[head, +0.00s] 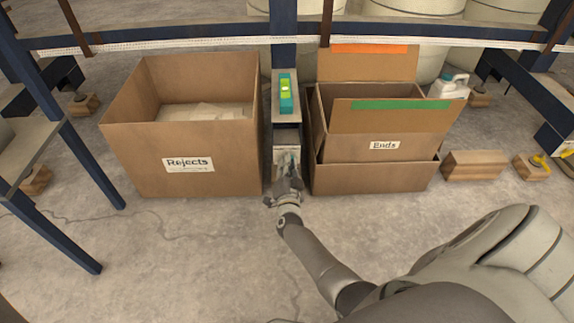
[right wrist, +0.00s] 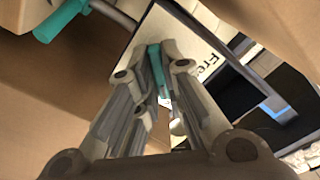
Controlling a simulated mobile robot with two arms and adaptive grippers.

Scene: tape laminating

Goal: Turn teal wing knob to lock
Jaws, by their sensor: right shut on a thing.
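The teal wing knob (right wrist: 154,58) shows between my right fingertips in the right wrist view, in front of a pale panel with partly readable lettering. My right gripper (right wrist: 160,62) is shut on it. In the head view, my right gripper (head: 288,178) is at the front of the narrow metal unit (head: 287,135) between two cardboard boxes. There the knob is mostly hidden by the gripper, so its turn angle cannot be told. My left gripper is not in view.
A Rejects box (head: 190,163) stands close on the left and an Ends box (head: 375,178) close on the right. A teal level (head: 286,90) lies on top of the unit. A teal-tipped rod (right wrist: 62,20) is near the gripper. The floor in front is clear.

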